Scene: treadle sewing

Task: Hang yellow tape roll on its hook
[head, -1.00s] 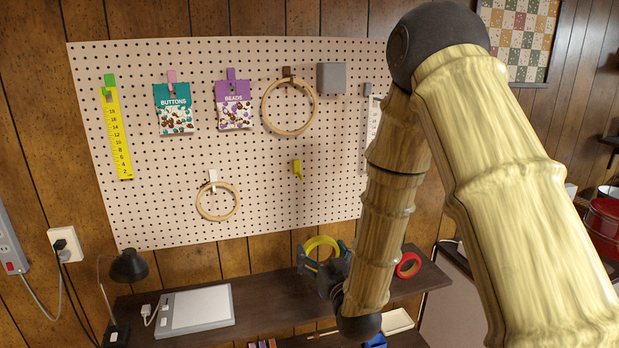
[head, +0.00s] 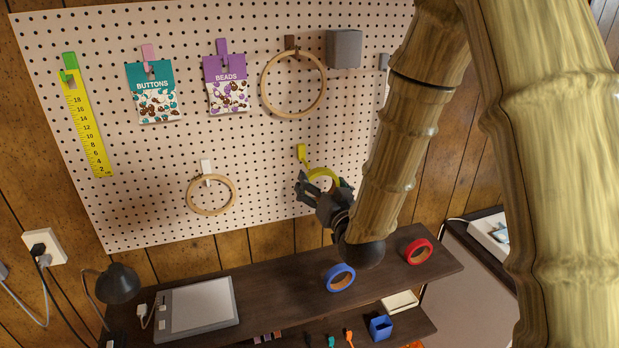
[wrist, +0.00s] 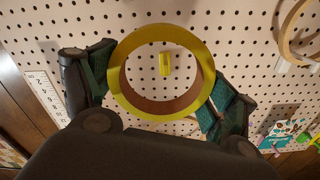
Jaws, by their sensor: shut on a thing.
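The yellow tape roll (head: 322,172) is held in my gripper (head: 323,183), just in front of the pegboard. In the wrist view the roll (wrist: 199,90) sits between the two fingers, its open hole facing the board. The yellow hook (head: 301,152) is on the pegboard, slightly above and left of the roll in the head view. In the wrist view the yellow hook (wrist: 165,64) shows through the roll's hole, above its middle. I cannot tell whether the hook's tip reaches into the hole. My gripper partly hides the roll in the head view.
A small wooden hoop (head: 188,194) hangs left of my gripper and a larger hoop (head: 266,86) above. A grey box (head: 344,48) is on the board at upper right. Blue (head: 330,281) and red (head: 429,249) tape rolls are on the dark shelf (head: 270,290) below.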

